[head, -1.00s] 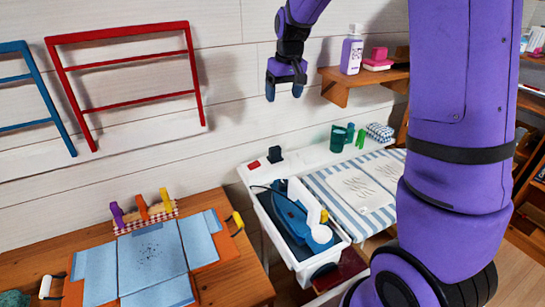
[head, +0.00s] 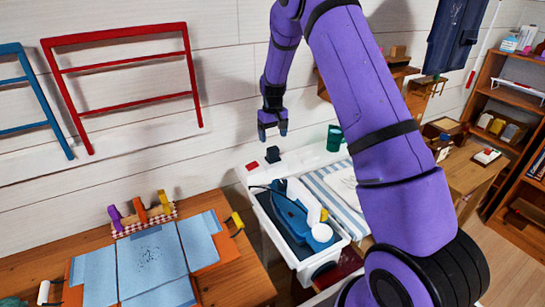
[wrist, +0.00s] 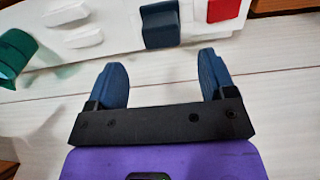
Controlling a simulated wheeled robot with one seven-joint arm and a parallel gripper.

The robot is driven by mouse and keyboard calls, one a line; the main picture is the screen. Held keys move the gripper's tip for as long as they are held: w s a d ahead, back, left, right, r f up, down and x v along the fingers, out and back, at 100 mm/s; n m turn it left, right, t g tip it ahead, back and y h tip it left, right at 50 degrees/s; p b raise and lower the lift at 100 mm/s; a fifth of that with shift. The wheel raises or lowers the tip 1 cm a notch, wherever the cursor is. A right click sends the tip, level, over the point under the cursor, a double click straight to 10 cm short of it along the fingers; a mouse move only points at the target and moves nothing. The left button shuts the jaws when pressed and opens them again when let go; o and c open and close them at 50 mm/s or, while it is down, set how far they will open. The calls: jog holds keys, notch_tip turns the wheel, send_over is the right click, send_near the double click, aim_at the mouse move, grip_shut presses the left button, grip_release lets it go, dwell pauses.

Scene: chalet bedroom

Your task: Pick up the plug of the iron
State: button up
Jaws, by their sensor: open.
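A dark blue block that looks like the plug (head: 272,155) stands on the white ledge beside a red switch (head: 253,166). The plug also shows in the wrist view (wrist: 160,24), ahead of and between my fingertips. The blue iron (head: 288,208) lies in a white tray (head: 262,216) in front of the ledge, with a dark cord at its left end; I cannot follow the cord to the plug. My gripper (head: 272,131) points down just above the plug, apart from it. It is open and empty, as the wrist view (wrist: 163,72) shows.
A green cup (head: 334,138) stands on the ledge to the right. A striped ironing board (head: 325,192) lies right of the tray, partly hidden by my arm. A wooden table (head: 232,278) with blue cloth is at left. The wall is close behind my gripper.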

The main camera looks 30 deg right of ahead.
aim_at(273, 147)
notch_tip(273, 147, down, 8)
jog(key=shift+s+a+r, duration=0.1)
jog(key=shift+s, duration=0.05)
jog(key=c, duration=1)
